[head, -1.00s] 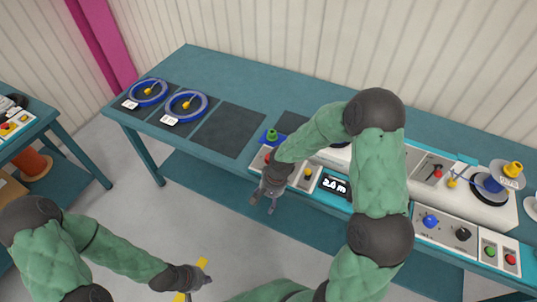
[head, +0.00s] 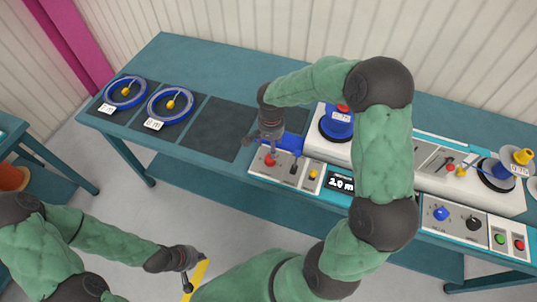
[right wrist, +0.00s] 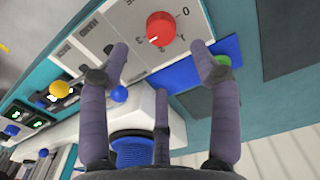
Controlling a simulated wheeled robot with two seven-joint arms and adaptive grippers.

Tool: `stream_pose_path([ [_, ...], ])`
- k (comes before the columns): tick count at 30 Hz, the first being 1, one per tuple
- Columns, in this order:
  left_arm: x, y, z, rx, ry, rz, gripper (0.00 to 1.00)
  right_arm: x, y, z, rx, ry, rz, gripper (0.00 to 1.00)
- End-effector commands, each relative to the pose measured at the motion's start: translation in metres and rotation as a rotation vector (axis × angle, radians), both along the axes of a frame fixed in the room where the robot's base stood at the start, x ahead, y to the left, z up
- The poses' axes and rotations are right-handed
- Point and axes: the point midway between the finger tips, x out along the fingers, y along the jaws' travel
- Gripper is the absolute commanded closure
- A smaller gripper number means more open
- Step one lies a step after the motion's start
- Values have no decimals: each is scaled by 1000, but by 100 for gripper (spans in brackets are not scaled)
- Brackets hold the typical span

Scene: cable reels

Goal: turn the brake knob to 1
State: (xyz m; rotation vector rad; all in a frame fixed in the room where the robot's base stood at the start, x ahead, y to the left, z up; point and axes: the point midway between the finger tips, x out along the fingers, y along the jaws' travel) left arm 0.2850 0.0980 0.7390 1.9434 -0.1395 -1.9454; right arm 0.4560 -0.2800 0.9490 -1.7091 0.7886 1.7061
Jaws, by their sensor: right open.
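A red round knob (right wrist: 160,28) sits on a light panel with printed marks around it, including a 0; I take it for the brake knob, though no label is legible. A short white mark shows on its lower-left part. In the head view the red knob (head: 269,160) is at the left end of the control panel. My right gripper (right wrist: 160,66) is open and empty, its fingers spread short of the red knob and apart from it. In the head view my right gripper (head: 267,140) hangs just behind the red knob. My left gripper (head: 190,270) is low, away from the bench.
A blue block (right wrist: 195,75) with a green part (right wrist: 222,62) lies close beside the right fingers. A black lever (head: 293,167) and a yellow knob (head: 313,174) stand right of the red knob. A blue spool (head: 337,124) is behind. The dark mat (head: 218,128) is empty.

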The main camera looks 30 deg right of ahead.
Motion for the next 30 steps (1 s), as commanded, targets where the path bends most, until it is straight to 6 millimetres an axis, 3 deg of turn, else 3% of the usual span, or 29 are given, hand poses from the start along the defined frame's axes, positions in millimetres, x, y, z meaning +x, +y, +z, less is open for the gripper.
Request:
stream_pose_path([
  [6, 0, 0, -10, 0, -1, 0, 100, -1, 0, -44, 1, 5, 0, 37],
  [12, 1, 0, -16, 0, -1, 0, 100, 0, 0, -71, 2, 1, 1, 37],
  [18, 1, 0, -18, 0, -1, 0, 100, 0, 0, -84, 1, 1, 0, 37],
  [27, 1, 0, -18, 0, -1, 0, 100, 0, 0, -85, 1, 0, 0, 37],
  [30, 1, 0, -18, 0, -1, 0, 100, 0, 0, -85, 1, 0, 0, 62],
])
